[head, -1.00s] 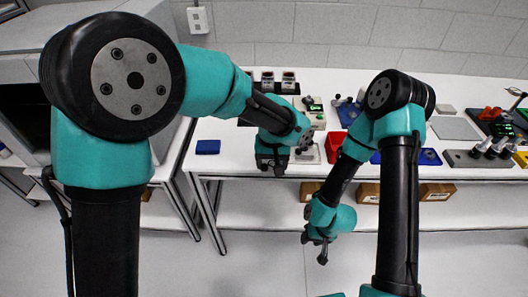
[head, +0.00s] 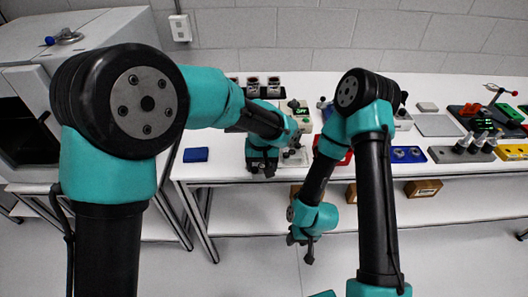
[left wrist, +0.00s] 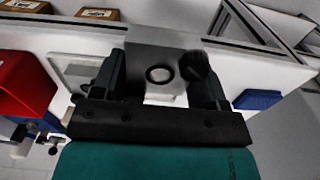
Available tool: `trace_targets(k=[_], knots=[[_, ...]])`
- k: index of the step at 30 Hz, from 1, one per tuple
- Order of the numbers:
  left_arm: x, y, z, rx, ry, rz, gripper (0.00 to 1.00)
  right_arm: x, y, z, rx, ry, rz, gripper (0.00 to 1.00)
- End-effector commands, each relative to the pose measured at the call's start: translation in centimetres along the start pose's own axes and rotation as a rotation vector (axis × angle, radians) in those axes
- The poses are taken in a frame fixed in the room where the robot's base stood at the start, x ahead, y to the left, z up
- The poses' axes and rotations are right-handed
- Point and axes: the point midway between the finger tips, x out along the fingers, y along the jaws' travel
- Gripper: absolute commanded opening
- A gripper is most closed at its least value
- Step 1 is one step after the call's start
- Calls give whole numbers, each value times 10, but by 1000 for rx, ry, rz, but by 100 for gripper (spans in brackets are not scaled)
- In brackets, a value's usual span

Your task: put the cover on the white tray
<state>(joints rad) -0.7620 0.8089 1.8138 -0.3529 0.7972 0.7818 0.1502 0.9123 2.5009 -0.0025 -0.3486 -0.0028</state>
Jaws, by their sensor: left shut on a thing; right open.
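My left gripper (head: 263,168) is over the front edge of the white table. In the left wrist view its jaws (left wrist: 160,85) are shut on a grey, flat-faced piece with a dark ring (left wrist: 160,74) and a black knob beside it, which I take to be the cover. A pale, shallow, square tray (left wrist: 75,70) lies on the table to the left of the jaws in that view; in the head view the white tray (head: 294,157) is just right of the left gripper, partly hidden by it. My right gripper (head: 300,250) is open and empty, hanging low in front of the table.
A red bin (left wrist: 25,85) stands beyond the tray, mostly behind my right arm in the head view. A blue block (head: 195,155) lies near the table's left end. Fixtures crowd the right side. Cardboard boxes (head: 423,188) sit on the lower shelf.

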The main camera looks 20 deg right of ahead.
Motion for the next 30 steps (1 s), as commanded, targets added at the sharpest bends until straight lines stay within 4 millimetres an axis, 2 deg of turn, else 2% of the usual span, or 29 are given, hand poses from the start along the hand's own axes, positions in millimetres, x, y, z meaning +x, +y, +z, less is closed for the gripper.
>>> trace_targets(k=[1, 6, 13, 17, 26, 30], knots=[[2, 0, -12, -2, 1, 1, 41, 0, 0, 0, 0, 0, 0, 43], [5, 0, -46, -2, 1, 0, 41, 0, 0, 0, 0, 0, 0, 43], [8, 1, -85, -1, 0, 0, 41, 0, 0, 0, 0, 0, 0, 43], [8, 1, -95, -1, 1, 1, 41, 0, 0, 0, 0, 0, 0, 43], [9, 0, -96, 0, 0, 0, 40, 0, 0, 0, 0, 0, 0, 43], [10, 0, -102, -1, 0, 0, 40, 0, 0, 0, 0, 0, 0, 43]])
